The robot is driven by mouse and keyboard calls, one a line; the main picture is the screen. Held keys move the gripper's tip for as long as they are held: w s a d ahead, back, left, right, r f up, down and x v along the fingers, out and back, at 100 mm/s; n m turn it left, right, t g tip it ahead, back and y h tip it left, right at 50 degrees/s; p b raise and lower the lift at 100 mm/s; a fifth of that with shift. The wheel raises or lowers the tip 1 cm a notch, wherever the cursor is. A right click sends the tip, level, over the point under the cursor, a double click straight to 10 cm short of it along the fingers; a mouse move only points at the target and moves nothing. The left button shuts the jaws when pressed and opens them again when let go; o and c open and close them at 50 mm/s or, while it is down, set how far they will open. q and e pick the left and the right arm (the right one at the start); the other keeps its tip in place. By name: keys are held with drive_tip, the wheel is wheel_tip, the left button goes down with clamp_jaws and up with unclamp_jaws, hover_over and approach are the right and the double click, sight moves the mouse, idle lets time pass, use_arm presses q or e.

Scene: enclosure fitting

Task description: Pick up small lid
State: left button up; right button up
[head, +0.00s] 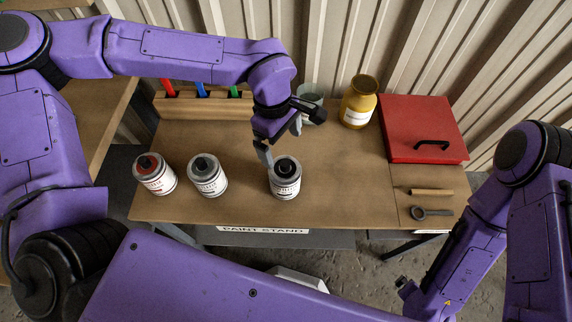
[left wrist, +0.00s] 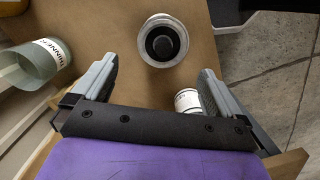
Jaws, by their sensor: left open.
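The nearest match to a small lid is the dark round top with a black knob-like centre (head: 287,167) on the right-hand paint can (head: 286,186). In the left wrist view this dark top (left wrist: 162,43) sits within the can's pale rim, ahead of the fingers. My left gripper (head: 281,143) is open and empty, just behind and above that can. Its two fingers (left wrist: 159,68) are spread wide in the left wrist view, with nothing between them. My right gripper (head: 406,288) is low at the right, beyond the table's front edge; its jaws are too small to read.
A wooden stick (head: 431,192) and a dark ring-ended tool (head: 431,212) lie at right.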

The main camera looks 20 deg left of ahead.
sight(285, 163)
use_arm(q)
drive_tip(key=f, duration=0.5)
drive_tip(key=d+f+p, duration=0.1)
drive_tip(key=f, duration=0.1)
drive_tip(key=shift+s+d+f, duration=0.1)
drive_tip(key=shift+s+f, duration=0.2)
drive_tip(key=shift+s, duration=0.05)
drive_tip(key=c, duration=0.8)
